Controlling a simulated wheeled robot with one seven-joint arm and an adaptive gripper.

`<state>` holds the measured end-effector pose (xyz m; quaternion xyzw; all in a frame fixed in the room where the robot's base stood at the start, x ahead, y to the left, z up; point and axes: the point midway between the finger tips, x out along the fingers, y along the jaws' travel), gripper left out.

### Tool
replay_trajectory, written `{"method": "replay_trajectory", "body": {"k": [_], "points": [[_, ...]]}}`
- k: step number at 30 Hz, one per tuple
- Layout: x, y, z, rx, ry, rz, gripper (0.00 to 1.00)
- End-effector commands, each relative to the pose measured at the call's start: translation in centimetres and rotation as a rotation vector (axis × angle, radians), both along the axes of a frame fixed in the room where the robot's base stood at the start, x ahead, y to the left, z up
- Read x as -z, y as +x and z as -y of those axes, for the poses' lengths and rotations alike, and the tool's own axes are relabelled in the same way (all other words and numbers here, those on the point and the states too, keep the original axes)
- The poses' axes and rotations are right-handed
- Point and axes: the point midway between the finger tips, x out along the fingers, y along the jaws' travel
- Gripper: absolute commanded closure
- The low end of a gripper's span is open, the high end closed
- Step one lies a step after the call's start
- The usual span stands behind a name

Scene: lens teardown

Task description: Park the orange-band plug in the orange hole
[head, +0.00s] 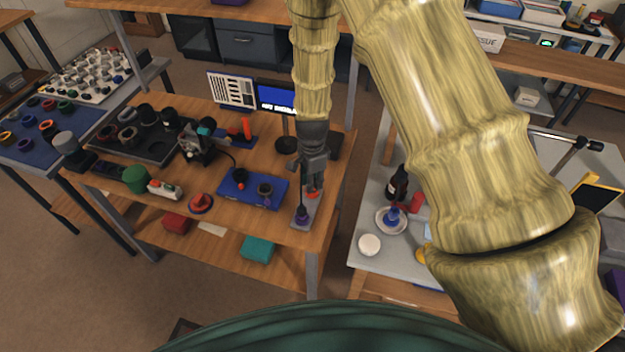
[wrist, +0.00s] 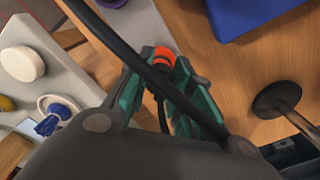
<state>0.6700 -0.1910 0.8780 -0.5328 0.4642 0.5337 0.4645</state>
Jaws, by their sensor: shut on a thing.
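My gripper (head: 314,182) is shut on the orange-band plug (head: 313,194), above or at the far end of a small grey plate (head: 297,223) near the table's right front corner. In the wrist view the plug's orange band (wrist: 161,57) shows between the green fingertips (wrist: 165,75). A dark cable crosses in front of them and hides part of the plug. A purple plug (head: 302,214) stands on the near part of the plate. I cannot make out the orange hole. Whether the held plug touches the plate is not clear.
A blue mat (head: 233,191) with dark parts lies left of the plate. A dark stand base (head: 287,145) is behind it. A red-orange round piece (head: 201,203) sits at the front edge. Right across a gap is a grey table with a white disc (head: 369,244).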

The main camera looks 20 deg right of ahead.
Motion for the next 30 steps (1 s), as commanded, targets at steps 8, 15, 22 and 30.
{"method": "replay_trajectory", "body": {"k": [8,15,22,30], "points": [[0.51,0.01,0.01,0.0,0.0,0.0,1.0],[0.5,0.01,0.02,0.0,0.0,0.0,1.0],[0.6,0.01,0.02,0.0,0.0,0.0,1.0],[0.84,0.01,0.02,0.0,0.0,0.0,1.0]]}}
